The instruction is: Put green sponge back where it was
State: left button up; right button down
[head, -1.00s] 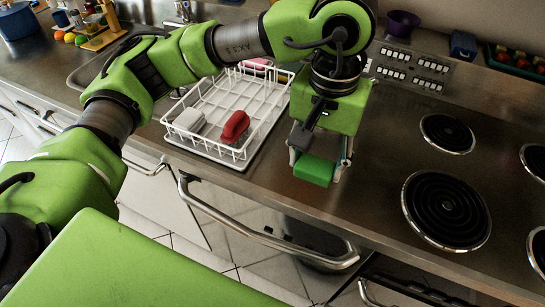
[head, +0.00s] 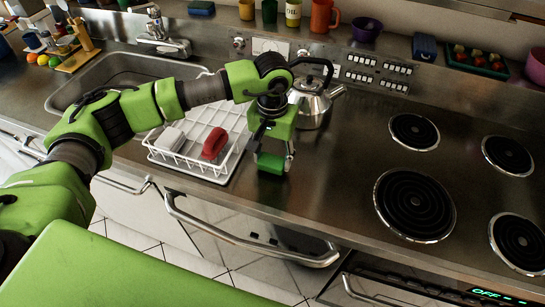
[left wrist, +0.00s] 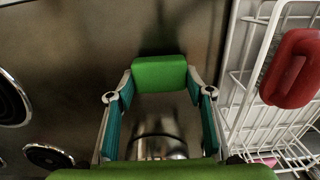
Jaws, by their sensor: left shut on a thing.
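The green sponge (head: 269,163) is held between the fingertips of my left gripper (head: 271,160), over the steel counter just right of the white dish rack. In the left wrist view, the sponge (left wrist: 160,74) sits across the tips of both fingers (left wrist: 160,88), with bare counter around it and the rack on the right. I cannot tell whether its underside touches the counter. My right gripper is not in view.
The white dish rack (head: 203,178) holds a red item (head: 214,143) and a grey-white one (head: 171,139). A steel kettle (head: 314,103) stands behind my left gripper. A sink (head: 88,82) is at left. Coil burners (head: 414,205) are at right, with bare counter between.

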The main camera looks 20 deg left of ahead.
aim_at(273, 159)
pick_arm(q)
jog(key=shift+f, duration=0.75)
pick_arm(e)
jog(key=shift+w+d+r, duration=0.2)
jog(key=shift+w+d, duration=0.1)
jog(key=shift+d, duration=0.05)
pick_arm(q)
jog(key=shift+f+b, duration=0.25)
jog(key=shift+b, duration=0.05)
jog(key=o, duration=1.1)
jog(key=shift+r, duration=0.1)
jog(key=shift+o, duration=0.2)
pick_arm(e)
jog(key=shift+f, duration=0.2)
pick_arm(q)
jog(key=shift+r+p, duration=0.25)
jog(key=shift+p, duration=0.1)
jog(key=shift+r, duration=0.25)
notch_tip(273, 159, up, 11)
jog(key=b, duration=0.3)
jog(key=shift+r, duration=0.2)
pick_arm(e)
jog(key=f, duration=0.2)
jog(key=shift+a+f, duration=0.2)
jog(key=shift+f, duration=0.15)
